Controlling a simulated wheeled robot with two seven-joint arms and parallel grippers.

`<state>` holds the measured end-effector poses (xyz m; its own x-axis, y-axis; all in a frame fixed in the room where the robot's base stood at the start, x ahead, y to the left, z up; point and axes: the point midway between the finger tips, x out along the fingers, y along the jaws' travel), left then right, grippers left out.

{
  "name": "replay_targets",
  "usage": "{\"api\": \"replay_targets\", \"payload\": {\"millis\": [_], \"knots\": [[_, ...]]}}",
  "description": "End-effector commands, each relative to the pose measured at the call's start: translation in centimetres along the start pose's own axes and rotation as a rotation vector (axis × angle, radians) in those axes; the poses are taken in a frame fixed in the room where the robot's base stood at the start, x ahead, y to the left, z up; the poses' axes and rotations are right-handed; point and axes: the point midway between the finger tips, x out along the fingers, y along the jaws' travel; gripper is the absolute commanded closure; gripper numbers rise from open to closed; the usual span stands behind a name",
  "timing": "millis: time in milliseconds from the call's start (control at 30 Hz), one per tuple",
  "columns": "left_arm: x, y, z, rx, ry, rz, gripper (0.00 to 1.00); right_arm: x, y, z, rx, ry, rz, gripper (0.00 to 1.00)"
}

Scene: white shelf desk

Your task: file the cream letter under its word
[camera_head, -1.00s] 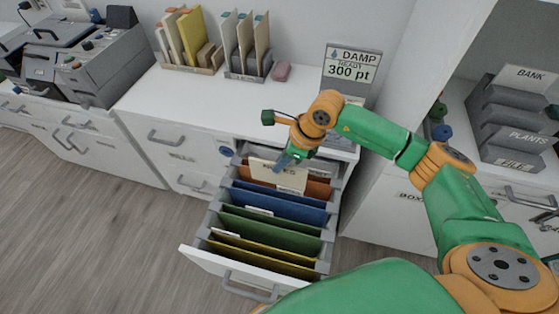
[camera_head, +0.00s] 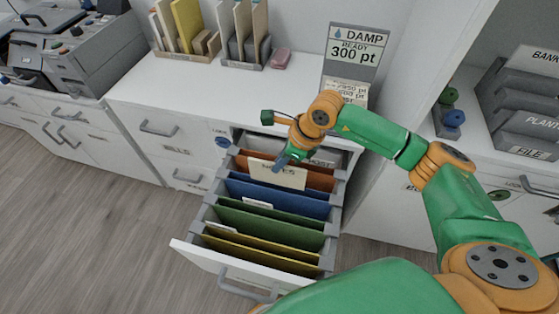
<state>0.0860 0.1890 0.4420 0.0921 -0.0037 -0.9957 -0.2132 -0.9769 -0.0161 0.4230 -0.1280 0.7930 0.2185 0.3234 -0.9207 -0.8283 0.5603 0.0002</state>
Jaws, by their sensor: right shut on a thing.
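The cream letter (camera_head: 268,174), with a dark word that seems to read NOTES, stands upright in the open file drawer (camera_head: 190,250). It shows in front of the orange folder (camera_head: 318,180) and behind the blue folder (camera_head: 300,203); its lower edge is hard to make out. My right gripper (camera_head: 281,163) is shut on the letter's upper edge. Green folders (camera_head: 285,235) and yellow folders (camera_head: 285,264) hang nearer the drawer front. Small tabs on the folders are too small to read. My left gripper is not in view.
A DAMP sign (camera_head: 354,52) stands at the back of the white desk top (camera_head: 200,85). Racks of upright papers (camera_head: 183,25) and a pink block (camera_head: 281,58) are there too. Grey trays (camera_head: 525,95) labelled BANK and PLANTS stand at right, a grey machine (camera_head: 70,55) at left.

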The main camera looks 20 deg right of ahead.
Motion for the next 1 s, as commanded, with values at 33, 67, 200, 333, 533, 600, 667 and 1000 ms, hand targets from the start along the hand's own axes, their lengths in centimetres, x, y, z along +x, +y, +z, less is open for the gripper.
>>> {"api": "replay_targets", "payload": {"millis": [33,67,200,333,533,600,667,1000], "knots": [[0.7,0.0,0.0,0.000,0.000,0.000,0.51,0.7,0.0,-0.3,0.000,0.000,0.000,1.00],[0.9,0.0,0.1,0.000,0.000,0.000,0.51,0.9,0.0,-0.4,0.000,0.000,0.000,1.00],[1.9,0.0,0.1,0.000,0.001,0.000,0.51,1.8,0.0,-0.8,0.000,0.000,0.000,1.00],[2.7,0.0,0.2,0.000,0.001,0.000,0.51,2.6,0.0,-1.1,0.000,0.000,0.000,1.00],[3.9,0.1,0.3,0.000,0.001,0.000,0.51,3.8,0.0,-1.6,0.000,0.000,0.000,1.00],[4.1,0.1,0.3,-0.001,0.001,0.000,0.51,3.9,0.0,-1.7,0.000,0.000,0.000,1.00],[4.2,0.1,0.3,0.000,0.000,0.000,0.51,4.0,0.0,-1.7,0.000,0.000,0.000,1.00],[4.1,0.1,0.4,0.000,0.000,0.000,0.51,3.9,0.0,-1.6,0.000,0.000,0.000,0.62]]}}
